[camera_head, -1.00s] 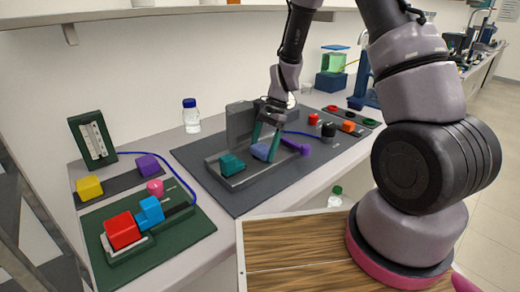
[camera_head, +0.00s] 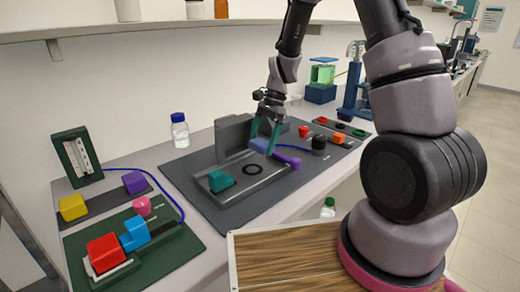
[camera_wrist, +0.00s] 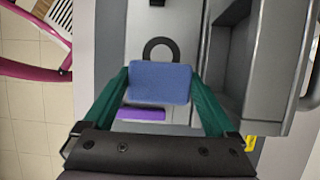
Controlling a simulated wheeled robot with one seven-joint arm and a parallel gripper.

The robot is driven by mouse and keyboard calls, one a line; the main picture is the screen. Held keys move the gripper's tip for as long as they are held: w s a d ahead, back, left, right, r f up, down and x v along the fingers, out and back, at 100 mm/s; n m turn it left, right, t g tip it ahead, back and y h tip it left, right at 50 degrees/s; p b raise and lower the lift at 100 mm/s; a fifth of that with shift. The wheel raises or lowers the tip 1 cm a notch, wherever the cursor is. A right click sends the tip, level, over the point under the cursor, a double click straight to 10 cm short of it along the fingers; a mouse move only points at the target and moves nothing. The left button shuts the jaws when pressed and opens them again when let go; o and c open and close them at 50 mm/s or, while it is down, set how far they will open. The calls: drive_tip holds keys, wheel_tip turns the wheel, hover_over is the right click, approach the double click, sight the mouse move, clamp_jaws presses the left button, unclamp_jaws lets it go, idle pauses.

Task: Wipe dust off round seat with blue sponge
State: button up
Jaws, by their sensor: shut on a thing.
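The blue sponge (camera_head: 259,145) is held between the teal fingers of my gripper (camera_head: 262,146), which is shut on it. It also shows in the wrist view (camera_wrist: 160,82), with a finger at each side. The round seat (camera_head: 252,170) is a dark ring on the grey fixture, in front of the sponge in the head view. In the wrist view the ring (camera_wrist: 160,42) lies just beyond the sponge, which hides its near edge. I cannot tell whether the sponge touches the fixture. No dust can be made out on the ring.
A teal block (camera_head: 221,180) sits on the fixture left of the ring. A purple part (camera_head: 288,160) lies right of the sponge. A grey upright wall (camera_head: 233,133) stands behind. Red, black and orange parts are at the right; a green board (camera_head: 165,250) is at the left.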

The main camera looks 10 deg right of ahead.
drive_tip(key=shift+r, duration=1.1)
